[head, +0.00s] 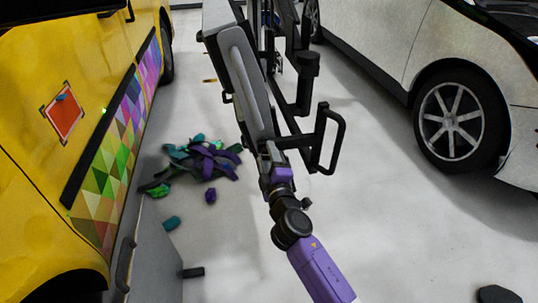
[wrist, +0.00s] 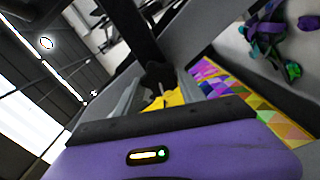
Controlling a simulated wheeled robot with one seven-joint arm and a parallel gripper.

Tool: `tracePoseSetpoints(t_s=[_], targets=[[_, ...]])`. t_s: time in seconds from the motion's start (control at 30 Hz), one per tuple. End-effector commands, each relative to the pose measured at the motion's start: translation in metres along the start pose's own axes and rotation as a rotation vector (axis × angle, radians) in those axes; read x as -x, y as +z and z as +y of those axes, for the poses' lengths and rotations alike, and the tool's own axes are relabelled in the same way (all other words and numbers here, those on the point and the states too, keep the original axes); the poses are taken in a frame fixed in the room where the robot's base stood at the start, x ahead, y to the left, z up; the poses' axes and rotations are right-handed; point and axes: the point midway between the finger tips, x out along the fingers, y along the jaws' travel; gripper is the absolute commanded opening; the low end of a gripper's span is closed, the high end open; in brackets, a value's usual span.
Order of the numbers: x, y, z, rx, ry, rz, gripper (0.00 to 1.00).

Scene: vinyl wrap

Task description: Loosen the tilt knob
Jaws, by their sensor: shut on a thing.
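The tilt knob (wrist: 158,73) is a small black piece seen in the wrist view, at the end of a dark bar. My gripper (wrist: 160,88) has its two grey fingers on either side of the knob and is shut on it. In the head view my gripper (head: 272,158) reaches up to the lower end of a long grey panel (head: 243,75) on a black-framed stand (head: 288,125). The knob itself is hidden there behind the gripper and frame.
A yellow van (head: 40,150) with a coloured triangle pattern stands at left, a white car (head: 390,45) at right. Scraps of purple and teal wrap (head: 205,160) lie on the floor. A black handle (head: 330,135) juts out right of my gripper. The floor at lower right is mostly clear.

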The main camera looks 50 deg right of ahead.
Motion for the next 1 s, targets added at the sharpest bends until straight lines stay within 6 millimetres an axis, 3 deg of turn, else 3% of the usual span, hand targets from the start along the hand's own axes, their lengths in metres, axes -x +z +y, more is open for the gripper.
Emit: tracePoseSetpoints(t_s=[0.6, 1.0], targets=[[0.0014, -0.0007, -0.005, 0.568, -0.005, 0.005, 0.06], [0.0016, 0.0005, -0.0071, 0.79, -0.005, 0.006, 0.06]])
